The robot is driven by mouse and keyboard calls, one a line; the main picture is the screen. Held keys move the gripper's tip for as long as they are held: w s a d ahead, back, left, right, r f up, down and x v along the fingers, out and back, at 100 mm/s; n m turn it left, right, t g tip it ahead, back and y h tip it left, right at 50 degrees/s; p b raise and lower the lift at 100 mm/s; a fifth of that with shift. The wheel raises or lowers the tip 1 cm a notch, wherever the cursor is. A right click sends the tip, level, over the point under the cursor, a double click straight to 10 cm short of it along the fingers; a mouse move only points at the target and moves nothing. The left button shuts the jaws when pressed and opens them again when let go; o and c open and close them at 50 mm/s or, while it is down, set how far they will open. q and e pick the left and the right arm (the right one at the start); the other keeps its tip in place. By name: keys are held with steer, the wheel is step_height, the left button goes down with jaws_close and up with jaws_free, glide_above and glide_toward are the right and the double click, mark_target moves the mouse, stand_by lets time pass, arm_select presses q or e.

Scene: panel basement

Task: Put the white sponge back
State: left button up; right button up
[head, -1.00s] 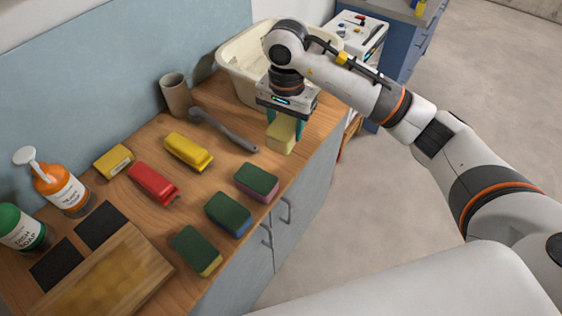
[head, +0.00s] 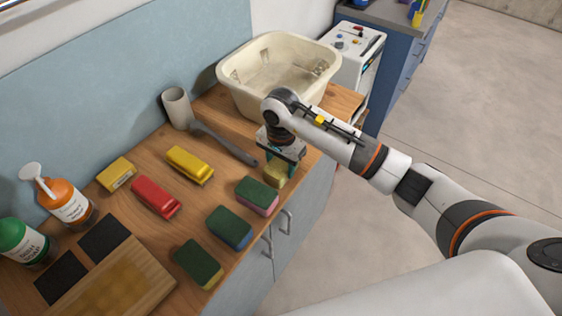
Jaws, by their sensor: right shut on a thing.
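My right gripper (head: 281,166) is shut on a pale yellow block-shaped sponge (head: 275,177), the palest sponge in view; none looks pure white. It is near the front edge of the wooden counter (head: 215,207), just behind and right of a green-topped pink sponge (head: 257,195). I cannot tell whether the held sponge touches the counter. A green-topped blue sponge (head: 229,227) and a green-topped yellow sponge (head: 198,263) continue the row along the front edge. My left gripper is out of view.
A cream tub (head: 240,85) stands behind my right gripper. A grey-handled brush (head: 225,146), a beige cup (head: 176,106), a yellow brush (head: 189,164), a red brush (head: 155,196) and a yellow packet (head: 117,174) lie around. Bottles (head: 64,203) and a wooden board (head: 120,283) are at left.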

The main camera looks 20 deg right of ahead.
steer(key=shift+f, duration=0.2)
steer(key=o, duration=0.9)
steer(key=shift+r, duration=0.1)
